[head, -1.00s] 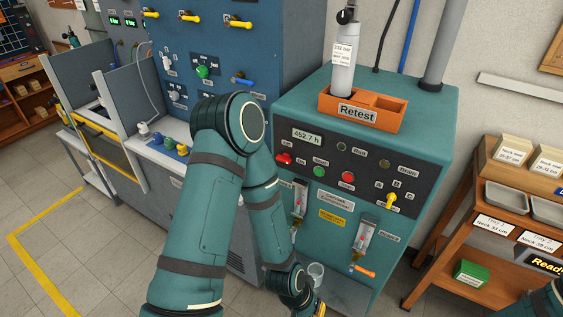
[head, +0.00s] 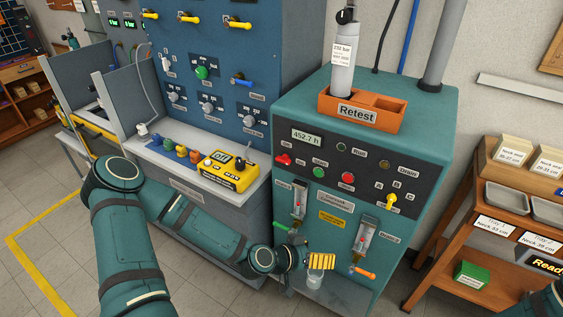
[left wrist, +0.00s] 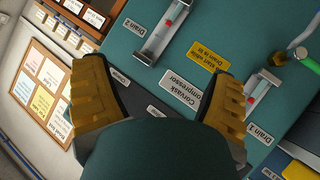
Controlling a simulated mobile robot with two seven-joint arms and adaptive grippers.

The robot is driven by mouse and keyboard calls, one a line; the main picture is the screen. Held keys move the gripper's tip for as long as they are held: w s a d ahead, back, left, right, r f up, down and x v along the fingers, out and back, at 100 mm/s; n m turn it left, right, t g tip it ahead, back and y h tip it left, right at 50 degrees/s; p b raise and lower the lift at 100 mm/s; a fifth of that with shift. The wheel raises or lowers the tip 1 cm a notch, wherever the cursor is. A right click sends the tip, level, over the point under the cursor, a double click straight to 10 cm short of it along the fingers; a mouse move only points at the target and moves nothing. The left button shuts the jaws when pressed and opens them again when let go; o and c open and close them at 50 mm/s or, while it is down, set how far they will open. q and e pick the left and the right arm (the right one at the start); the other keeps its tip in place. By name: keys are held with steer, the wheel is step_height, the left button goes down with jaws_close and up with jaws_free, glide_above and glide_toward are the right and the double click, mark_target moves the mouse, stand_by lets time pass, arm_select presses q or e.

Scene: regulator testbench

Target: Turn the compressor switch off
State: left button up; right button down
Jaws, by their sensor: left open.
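The teal compressor cabinet (head: 432,135) stands at centre right in the head view. Its dark panel carries a display (head: 307,138) reading 452.7 h, a red switch (head: 284,160) at the left, a green button (head: 318,171), a red button (head: 348,178) and a yellow selector (head: 391,201). Which label marks the red switch is too small to read. My left gripper (head: 321,262) is low in front of the cabinet, below the panel. In the left wrist view its yellow fingers (left wrist: 160,92) are spread, with nothing between them and the cabinet front's label beyond. My right gripper is out of view.
Two drain gauges (head: 299,199) (head: 365,238) with green and orange handles sit on the cabinet front, and a clear cup (head: 315,275) is under my left gripper. An orange Retest tray (head: 357,114) holds a cylinder on top. A wooden shelf (head: 455,245) stands right.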

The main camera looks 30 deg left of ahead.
arm_select(q)
steer(key=w+a+r+t+y, duration=0.35)
steer(key=a+r+t, duration=0.2)
steer(key=a, duration=0.55)
steer(key=t+y, duration=0.2)
steer(key=y, duration=0.1)
glide_toward(282, 161)
steer(key=shift+n, duration=0.3)
steer(key=w+b, duration=0.1)
steer(key=w, duration=0.9)
steer(key=shift+d+b, duration=0.15)
steer(key=shift+b, duration=0.15)
steer(key=c, duration=1.2)
